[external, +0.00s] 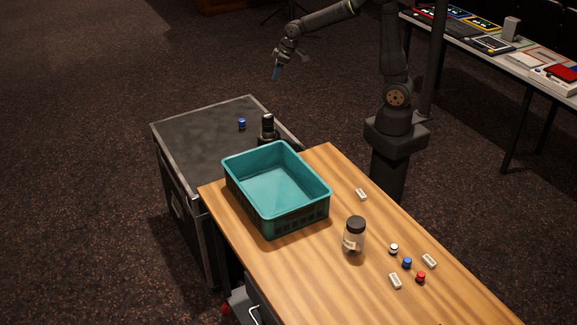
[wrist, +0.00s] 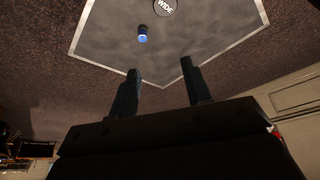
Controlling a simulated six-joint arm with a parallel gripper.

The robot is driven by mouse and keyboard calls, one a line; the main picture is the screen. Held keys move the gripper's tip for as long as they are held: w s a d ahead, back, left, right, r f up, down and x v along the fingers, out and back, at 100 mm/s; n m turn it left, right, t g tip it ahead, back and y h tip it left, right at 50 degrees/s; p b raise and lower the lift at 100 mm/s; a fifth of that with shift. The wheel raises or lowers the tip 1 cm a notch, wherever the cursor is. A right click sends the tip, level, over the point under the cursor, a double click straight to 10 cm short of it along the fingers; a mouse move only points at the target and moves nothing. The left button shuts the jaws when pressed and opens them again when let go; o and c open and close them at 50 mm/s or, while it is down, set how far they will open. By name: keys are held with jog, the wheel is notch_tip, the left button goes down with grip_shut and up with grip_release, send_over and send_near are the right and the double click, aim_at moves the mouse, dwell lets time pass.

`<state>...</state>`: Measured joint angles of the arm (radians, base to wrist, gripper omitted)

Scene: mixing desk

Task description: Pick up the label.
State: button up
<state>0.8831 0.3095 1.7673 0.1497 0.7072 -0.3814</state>
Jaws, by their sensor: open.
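Three small white labels lie apart on the wooden table in the external view: one (external: 361,194) near the far right edge, one (external: 429,261) by the right edge, and one (external: 395,281) nearer the front. Which one the task means, I cannot tell. My gripper (external: 276,72) is raised at the top, beyond the dark case and far from the labels. In the wrist view its two fingers (wrist: 160,75) are apart with nothing between them. No loose white label shows in the wrist view.
A teal crate (external: 229,165) and a dark-lidded jar (external: 354,236) stand on the table. White, blue and red knobs (external: 407,263) are near the labels. The dark case (external: 195,140) holds a blue knob (external: 242,123) and a black object (external: 267,125); its top reads "WIDE" in the wrist view.

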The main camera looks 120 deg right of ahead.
jog(key=w+a+n+y, duration=0.1)
jog(key=w+a+n, duration=0.25)
jog(key=a, duration=0.35)
jog(key=w+a+n+y, duration=0.1)
jog(key=w+a+n, duration=0.1)
jog(key=w+a, duration=0.45)
jog(key=n+g, duration=0.3)
jog(key=n, duration=1.5)
send_over(361, 193)
jog(key=d, duration=0.1)
notch_tip(361, 193, down, 13)
jog(key=shift+f, duration=0.1)
jog(key=f, duration=0.2)
jog(key=a+f, duration=0.1)
jog(key=f, duration=0.1)
jog(key=shift+s, duration=0.1)
jog(key=shift+f, duration=0.7)
